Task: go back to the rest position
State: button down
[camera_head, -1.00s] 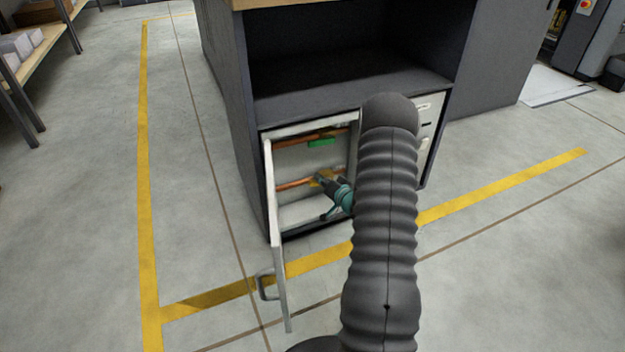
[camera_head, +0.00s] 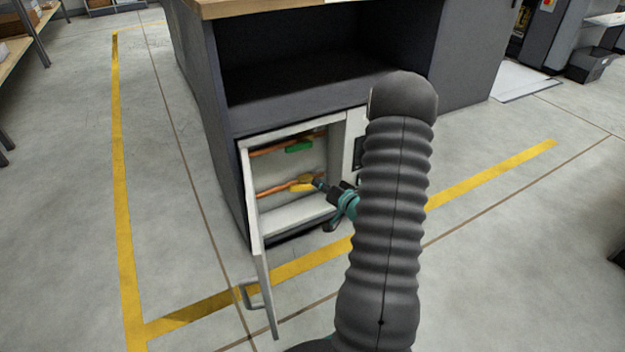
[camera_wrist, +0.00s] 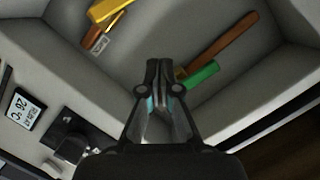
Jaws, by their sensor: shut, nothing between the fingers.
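My gripper (camera_head: 322,186) is at the mouth of an open cabinet compartment, just right of the yellow valve handle (camera_head: 301,186) in the head view. In the wrist view my gripper (camera_wrist: 158,66) is shut with nothing between its fingertips. The yellow handle (camera_wrist: 107,10) shows at the top left there and the green handle (camera_wrist: 202,74) to the right of the fingertips. The green handle (camera_head: 299,146) sits on the upper copper pipe (camera_head: 270,151) in the head view. My dark ribbed arm hides the cabinet's right part.
The compartment door (camera_head: 257,240) stands open towards me at the left, its handle (camera_head: 250,294) outward. The dark cabinet (camera_head: 205,110) has a wooden top (camera_head: 240,8). A small display (camera_wrist: 22,108) shows in the wrist view. The floor at left is clear.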

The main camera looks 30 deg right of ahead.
jog(key=shift+s, duration=0.45)
dwell(0.3)
